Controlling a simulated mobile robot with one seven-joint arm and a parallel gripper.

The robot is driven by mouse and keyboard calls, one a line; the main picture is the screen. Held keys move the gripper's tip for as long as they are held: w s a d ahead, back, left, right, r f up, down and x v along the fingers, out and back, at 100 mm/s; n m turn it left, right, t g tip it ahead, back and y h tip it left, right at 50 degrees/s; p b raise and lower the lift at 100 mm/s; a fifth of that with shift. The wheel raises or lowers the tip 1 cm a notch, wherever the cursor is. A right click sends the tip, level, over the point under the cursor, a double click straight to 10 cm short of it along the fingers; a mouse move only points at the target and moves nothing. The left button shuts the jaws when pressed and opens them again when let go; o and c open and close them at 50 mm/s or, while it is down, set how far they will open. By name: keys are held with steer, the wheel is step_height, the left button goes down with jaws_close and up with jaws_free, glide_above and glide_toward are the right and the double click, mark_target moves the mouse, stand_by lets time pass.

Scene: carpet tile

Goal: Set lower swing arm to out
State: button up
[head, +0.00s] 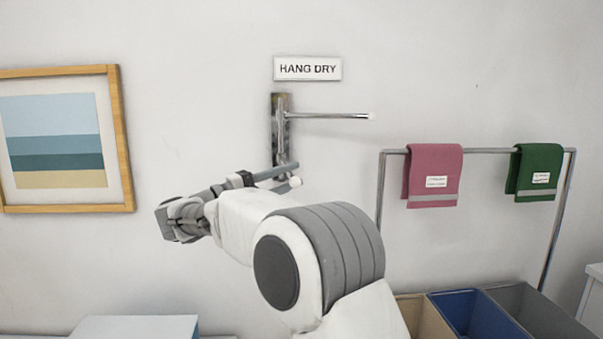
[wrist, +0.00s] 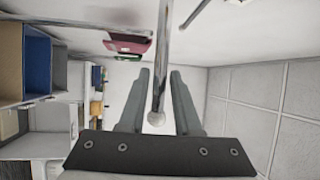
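The lower swing arm is a thin metal rod that reaches out from the wall bracket (head: 280,130), with a pale ball tip (head: 295,182) in the head view. In the wrist view the lower swing arm (wrist: 162,50) comes down from the top edge and its ball end shows between my fingers. My gripper (head: 292,174) points right at the bracket's foot, its fingers around the rod's end. In the wrist view my gripper (wrist: 160,75) is open, with gaps beside the rod; contact cannot be told. The upper swing arm (head: 330,115) points right along the wall.
A HANG DRY sign (head: 307,68) is above the bracket. A rail to the right carries a pink towel (head: 433,175) and a green towel (head: 535,172), with bins below, one blue (head: 475,315). A framed picture (head: 118,140) hangs left. The wall between is bare.

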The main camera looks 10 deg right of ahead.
steer(key=v, duration=1.3)
steer(key=shift+s+a+f, duration=0.15)
steer(key=shift+a, duration=0.1)
steer(key=w+d+r+n+t+y+p, duration=0.2)
steer(key=r+n+t+y, duration=0.4)
steer(key=r+n+y, duration=0.35)
steer(key=w+d+r+n+t+y+p, duration=0.2)
steer(key=r+n+t+y, duration=0.4)
steer(key=r+n+y, duration=0.3)
steer(key=s+d+f+n+g+p, duration=0.1)
steer(key=s+d+f+n+g, duration=0.2)
steer(key=s+d+f+g, duration=0.2)
steer(key=s+d+f+n+g+p, duration=0.2)
steer(key=s+d+f+n+g, duration=0.2)
steer(key=s+f, duration=0.8)
steer(key=s+d+f+n+g+p, duration=0.1)
steer(key=s+d+f+n+g, duration=0.3)
steer(key=s, duration=1.1)
steer(key=d+f+g, duration=0.2)
steer(key=d+f, duration=0.2)
steer(key=f, duration=0.1)
steer(key=shift+s+d+f+h+p, duration=0.15)
steer(key=shift+s+h+p, duration=0.15)
steer(key=shift+s+h, duration=0.1)
